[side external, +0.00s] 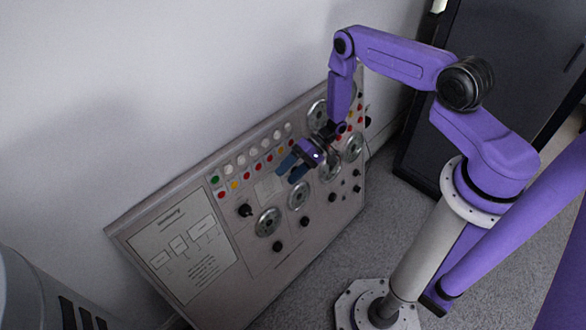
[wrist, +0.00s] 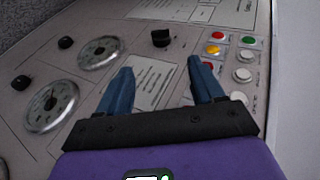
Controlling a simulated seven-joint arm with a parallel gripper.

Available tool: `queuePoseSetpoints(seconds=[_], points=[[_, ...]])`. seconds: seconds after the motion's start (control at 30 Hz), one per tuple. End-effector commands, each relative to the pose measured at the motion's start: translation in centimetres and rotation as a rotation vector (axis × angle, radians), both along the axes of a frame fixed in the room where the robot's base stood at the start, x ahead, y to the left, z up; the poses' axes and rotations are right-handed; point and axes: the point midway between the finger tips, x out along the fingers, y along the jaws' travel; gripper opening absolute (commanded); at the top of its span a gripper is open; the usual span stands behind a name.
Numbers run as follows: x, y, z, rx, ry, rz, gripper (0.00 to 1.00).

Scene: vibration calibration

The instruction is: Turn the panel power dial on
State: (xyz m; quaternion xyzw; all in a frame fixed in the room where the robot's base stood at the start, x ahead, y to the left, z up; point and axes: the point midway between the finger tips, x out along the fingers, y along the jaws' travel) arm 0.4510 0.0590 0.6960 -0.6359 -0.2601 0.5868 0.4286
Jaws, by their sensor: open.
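A grey control panel (side external: 235,240) leans against the wall. A black winged knob (side external: 245,210) sits on it, left of the round gauges; it also shows in the wrist view (wrist: 161,38). I cannot read a label marking it as the power dial. My gripper (side external: 293,167) is over the panel's middle, right of this knob in the side view. In the wrist view, its two blue fingers (wrist: 160,69) are spread with nothing between them. The knob lies beyond the fingertips, apart from them. A printed label (wrist: 150,82) shows between the fingers.
Round gauges (side external: 267,222) and small black knobs (side external: 278,247) line the panel. Coloured buttons (side external: 215,180) run along its upper part, near my right finger in the wrist view. A printed diagram sheet (side external: 180,245) is at the panel's left. A dark cabinet (side external: 480,75) stands behind my arm.

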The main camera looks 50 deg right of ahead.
Motion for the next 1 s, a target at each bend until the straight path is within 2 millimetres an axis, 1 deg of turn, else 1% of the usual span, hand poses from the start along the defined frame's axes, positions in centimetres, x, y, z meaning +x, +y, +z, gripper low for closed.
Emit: queuePoseSetpoints(seconds=[0.13, 0.43, 0.47, 0.5, 0.57, 0.6, 0.67, 1.0], points=[[-0.2, -0.9, 0.6, 0.0, 0.0, 0.0, 0.67], [-0.3, -1.1, 0.7, 0.0, 0.0, 0.001, 0.67], [-0.3, -1.1, 0.7, 0.0, 0.0, 0.001, 0.64], [-0.3, -1.1, 0.7, 0.0, 0.0, 0.0, 0.51], [-0.3, -1.1, 0.7, 0.001, -0.001, -0.003, 0.31], [-0.3, -1.0, 0.6, 0.001, -0.002, -0.007, 0.18], [-0.2, -0.9, 0.6, 0.003, -0.008, -0.019, 0.0], [-0.3, 0.1, -0.2, 0.007, -0.095, -0.155, 0.0]])
